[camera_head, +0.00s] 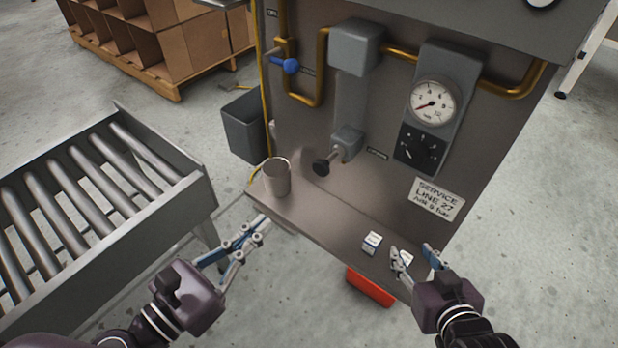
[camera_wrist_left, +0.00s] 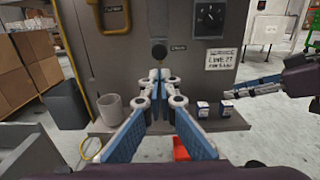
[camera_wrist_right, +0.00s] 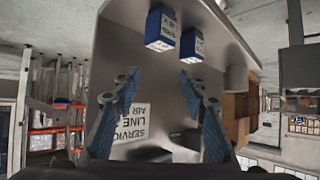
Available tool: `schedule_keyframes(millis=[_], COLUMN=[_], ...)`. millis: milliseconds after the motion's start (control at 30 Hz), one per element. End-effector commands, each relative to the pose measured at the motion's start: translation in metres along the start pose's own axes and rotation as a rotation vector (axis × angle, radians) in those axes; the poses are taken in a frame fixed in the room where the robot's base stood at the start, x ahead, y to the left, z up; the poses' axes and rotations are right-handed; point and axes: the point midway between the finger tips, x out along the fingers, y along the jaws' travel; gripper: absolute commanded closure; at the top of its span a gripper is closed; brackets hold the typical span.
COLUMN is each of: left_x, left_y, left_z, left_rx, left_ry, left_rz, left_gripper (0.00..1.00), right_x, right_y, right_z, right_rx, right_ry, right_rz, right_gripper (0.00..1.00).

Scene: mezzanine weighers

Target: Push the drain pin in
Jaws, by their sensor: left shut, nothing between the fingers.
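The drain pin is a black round knob (camera_head: 322,167) on a short metal stem, sticking out of the fitting under the grey filter housing (camera_head: 353,50). It also shows in the left wrist view (camera_wrist_left: 159,52), just above the fingertips. My left gripper (camera_head: 262,224) is shut and empty, in front of the ledge and below the knob, apart from it. My right gripper (camera_head: 412,250) is open at the right end of the ledge, by the small boxes. In the right wrist view its fingers (camera_wrist_right: 160,83) are spread with nothing gripped.
A grey cup (camera_head: 277,178) stands on the ledge (camera_head: 325,215), left of the knob. Two small white-and-blue boxes (camera_wrist_right: 160,27) (camera_wrist_right: 192,45) stand towards its right end. A red box (camera_head: 370,288) is below. A roller conveyor (camera_head: 185,190) and grey bin (camera_head: 243,127) are at left.

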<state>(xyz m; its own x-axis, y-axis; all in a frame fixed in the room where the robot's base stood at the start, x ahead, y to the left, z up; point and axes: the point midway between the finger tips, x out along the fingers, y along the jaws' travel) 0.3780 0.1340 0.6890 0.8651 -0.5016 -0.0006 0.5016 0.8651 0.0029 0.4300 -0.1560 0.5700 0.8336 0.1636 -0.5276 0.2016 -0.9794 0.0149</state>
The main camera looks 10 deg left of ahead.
Motion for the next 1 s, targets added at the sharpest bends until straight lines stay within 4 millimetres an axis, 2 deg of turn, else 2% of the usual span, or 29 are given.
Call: schedule_keyframes(millis=[167, 467, 800, 1000], left_x=[0.003, 0.013, 0.026, 0.049], left_y=[0.0, 0.001, 0.001, 0.001], left_z=[0.001, 0.002, 0.002, 0.006], left_rx=[-0.002, -0.004, -0.002, -0.001], left_ry=[-0.001, -0.002, -0.001, -0.003], left_rz=[0.001, 0.002, 0.001, 0.001], left_gripper=[1.0, 1.0, 1.0, 1.0], right_x=[-0.003, -0.023, -0.066, -0.097], right_y=[0.002, 0.008, 0.015, 0.017], right_z=[0.011, 0.065, 0.126, 0.134], right_rx=[0.001, 0.004, 0.013, 0.017], right_ry=[-0.052, -0.29, -0.58, -0.697], right_rz=[0.004, 0.017, 0.033, 0.038], right_gripper=[0.6, 0.6, 0.6, 0.6])
